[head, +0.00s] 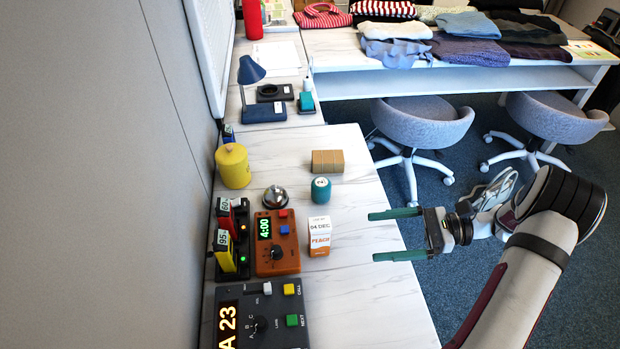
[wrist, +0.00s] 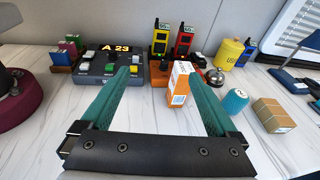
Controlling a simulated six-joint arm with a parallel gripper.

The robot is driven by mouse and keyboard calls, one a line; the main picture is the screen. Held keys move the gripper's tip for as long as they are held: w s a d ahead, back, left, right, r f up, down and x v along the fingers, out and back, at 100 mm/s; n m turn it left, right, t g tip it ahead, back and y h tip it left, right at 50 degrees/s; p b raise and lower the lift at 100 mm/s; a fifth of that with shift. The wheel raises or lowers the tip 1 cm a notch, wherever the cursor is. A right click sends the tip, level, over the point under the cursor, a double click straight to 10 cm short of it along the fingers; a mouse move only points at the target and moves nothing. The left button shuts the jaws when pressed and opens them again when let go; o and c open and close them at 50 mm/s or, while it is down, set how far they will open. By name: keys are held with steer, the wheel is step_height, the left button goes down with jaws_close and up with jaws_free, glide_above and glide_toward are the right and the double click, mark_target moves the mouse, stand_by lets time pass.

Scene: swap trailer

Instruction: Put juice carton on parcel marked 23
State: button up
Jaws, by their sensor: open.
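The juice carton (head: 320,236), white and orange with "04 DEC" and "PEACH" on it, stands upright on the white desk. A brown parcel (head: 328,161) lies farther back on the desk; I cannot read a number on it. In the wrist view the carton (wrist: 180,86) shows ahead, between my two green fingers, and the parcel (wrist: 274,114) is at the right. My gripper (head: 372,236) is open and empty, right of the carton and apart from it, with its fingers pointing towards it.
A teal cylinder (head: 320,190) stands between carton and parcel. A bell (head: 274,196), an orange timer (head: 277,242) and a yellow canister (head: 233,166) are left of them. A control panel (head: 262,318) reading "A 23" is in front. The desk's right strip is clear.

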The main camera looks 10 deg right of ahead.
mark_target(330, 227)
steer(key=w+d+f+m+t+y, duration=0.1)
steer(key=d+f+m+t, duration=0.3)
steer(key=d+f+t, duration=0.1)
steer(key=shift+n+g, duration=0.3)
steer(key=x, duration=1.5)
steer(key=shift+w+a+f, duration=0.1)
steer(key=shift+a+f, duration=0.1)
steer(key=shift+f, duration=0.05)
jaws_close()
